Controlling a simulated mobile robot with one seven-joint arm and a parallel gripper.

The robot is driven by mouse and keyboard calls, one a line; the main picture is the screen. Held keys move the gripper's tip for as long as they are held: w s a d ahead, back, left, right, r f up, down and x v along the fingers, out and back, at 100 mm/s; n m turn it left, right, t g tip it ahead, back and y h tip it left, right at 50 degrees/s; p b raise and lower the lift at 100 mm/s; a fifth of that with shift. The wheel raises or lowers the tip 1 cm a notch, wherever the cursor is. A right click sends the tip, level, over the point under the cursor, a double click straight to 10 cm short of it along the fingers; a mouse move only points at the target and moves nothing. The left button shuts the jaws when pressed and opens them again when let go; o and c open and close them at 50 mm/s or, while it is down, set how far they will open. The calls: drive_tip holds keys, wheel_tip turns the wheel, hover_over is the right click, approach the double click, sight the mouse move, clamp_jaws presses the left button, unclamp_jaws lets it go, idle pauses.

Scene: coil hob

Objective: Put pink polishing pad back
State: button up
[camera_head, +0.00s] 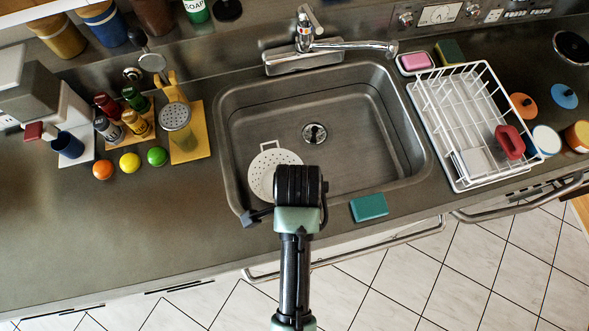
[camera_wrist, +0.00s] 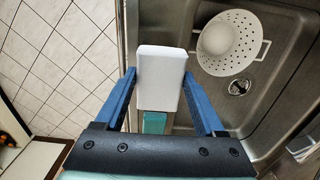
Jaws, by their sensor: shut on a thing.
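My gripper (camera_head: 299,190) is over the front edge of the sink in the head view. In the wrist view its two blue fingers (camera_wrist: 160,76) are closed on a white block (camera_wrist: 162,62). The head view does not show this block, hidden by my gripper. A pink block (camera_head: 415,61) lies on a small white dish behind the sink's right corner, far from my gripper. I cannot tell whether it is the polishing pad or soap. No pink shows between my fingers. A teal sponge (camera_head: 368,207) lies on the front counter edge; part of it shows below the white block (camera_wrist: 155,122).
A white dish rack (camera_head: 440,100) with a red-handled thing stands right. A yellow-green sponge (camera_head: 450,51) lies by the pink block. Jars and fruit stand left; the front-left counter is clear.

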drive_tip(key=shift+f+p, duration=0.35)
drive_tip(key=shift+f, duration=3.55)
drive_tip(key=o, duration=1.2)
drive_tip(key=shift+f, duration=0.1)
drive_tip(key=shift+c, duration=0.2)
